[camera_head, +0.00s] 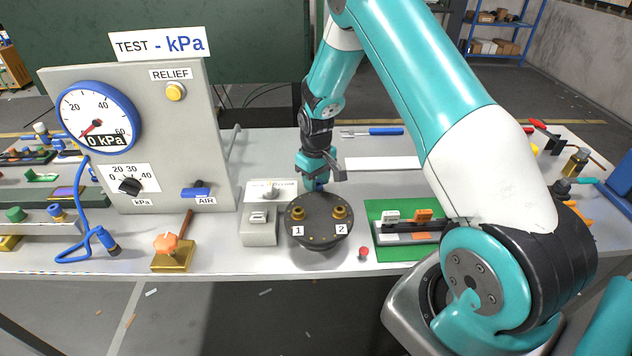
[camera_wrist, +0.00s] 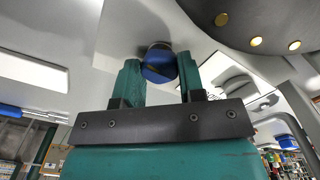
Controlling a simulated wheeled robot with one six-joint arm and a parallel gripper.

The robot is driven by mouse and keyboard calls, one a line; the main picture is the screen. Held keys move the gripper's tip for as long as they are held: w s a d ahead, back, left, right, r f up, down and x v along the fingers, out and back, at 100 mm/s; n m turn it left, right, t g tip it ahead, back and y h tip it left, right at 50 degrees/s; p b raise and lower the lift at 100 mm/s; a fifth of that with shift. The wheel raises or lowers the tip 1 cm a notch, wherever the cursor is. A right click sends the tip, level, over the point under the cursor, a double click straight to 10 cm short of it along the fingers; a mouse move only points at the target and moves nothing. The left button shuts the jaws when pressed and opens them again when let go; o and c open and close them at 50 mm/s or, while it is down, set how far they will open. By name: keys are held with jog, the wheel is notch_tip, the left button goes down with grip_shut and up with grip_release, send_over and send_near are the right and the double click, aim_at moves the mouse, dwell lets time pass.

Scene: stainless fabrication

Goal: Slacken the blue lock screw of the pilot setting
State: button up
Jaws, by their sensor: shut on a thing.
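My gripper (camera_head: 318,182) reaches down behind the dark round block at the middle of the bench. In the wrist view my gripper (camera_wrist: 160,75) has its two green fingers shut on the sides of a blue round screw head (camera_wrist: 157,62), which I take as the blue lock screw. In the head view only a bit of blue (camera_head: 320,186) shows under the fingers. The dark round block (camera_head: 318,240) carries two brass fittings, marked 1 and 2. What the screw sits in is mostly hidden by the block and my gripper.
A grey test panel (camera_head: 60,90) with a gauge at 0 kPa stands left. A small grey box (camera_head: 258,236) with a sloped label stands left of the round block. A green mat (camera_head: 376,212) with parts and a red ball (camera_head: 362,252) lie right. A white strip (camera_head: 380,163) lies behind.

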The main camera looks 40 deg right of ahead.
jog(key=shift+n, duration=0.6)
jog(key=o, duration=0.9)
notch_tip(320, 180, up, 18)
jog(key=shift+f+b, duration=0.25)
jog(key=shift+b, duration=1)
jog(key=s+a+r+n+y, duration=0.1)
jog(key=s+a+r, duration=0.2)
jog(key=s+a, duration=0.45)
jog(key=s+a+r+n+y, duration=0.1)
jog(key=s+a+r+n, duration=0.1)
jog(key=s+a+r, duration=0.5)
jog(key=s+a+f, duration=0.1)
jog(key=s+a, duration=0.2)
jog(key=s, duration=0.1)
jog(key=s+a+f+n+y, duration=0.1)
jog(key=s+a, duration=0.2)
jog(key=s, duration=0.2)
jog(key=s+a+y, duration=0.1)
jog(key=s+a, duration=0.2)
jog(key=s, duration=0.1)
jog(key=shift+s+a+f+n, duration=0.25)
jog(key=shift+a+f+n, duration=0.05)
jog(key=shift+a+f, duration=0.1)
